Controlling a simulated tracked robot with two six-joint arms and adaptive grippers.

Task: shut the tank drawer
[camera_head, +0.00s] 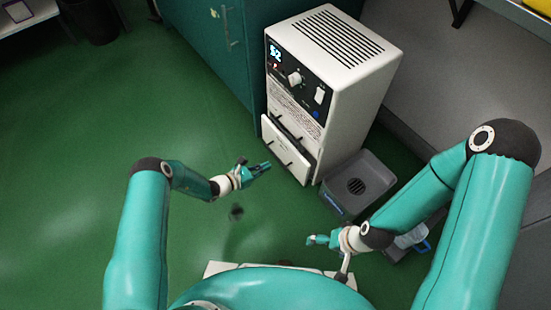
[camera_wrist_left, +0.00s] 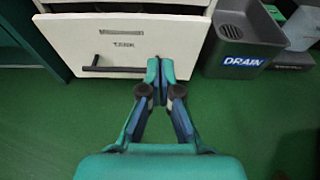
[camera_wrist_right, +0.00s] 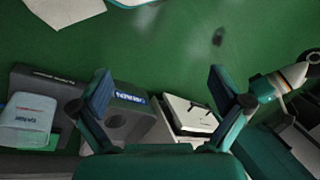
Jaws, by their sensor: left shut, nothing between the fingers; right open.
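The tank drawer (camera_head: 285,146) is the lower white front of a white machine (camera_head: 345,88). It stands out from the body, with a dark gap above it. In the left wrist view the drawer front (camera_wrist_left: 90,45) carries a small label and a dark bar handle (camera_wrist_left: 112,71). My left gripper (camera_head: 266,166) is shut and empty, in front of the drawer; its tips (camera_wrist_left: 160,66) overlap the lower right of the drawer front, and I cannot tell if they touch. My right gripper (camera_head: 312,240) is open and empty, low and nearer to me; its fingers (camera_wrist_right: 160,78) are spread.
A grey drain bin (camera_head: 338,202) stands on the floor right of the machine, its label facing the left wrist camera. A clear container (camera_wrist_right: 28,118) is beside it. A teal cabinet (camera_head: 215,45) stands left of the machine. The green floor at left is clear.

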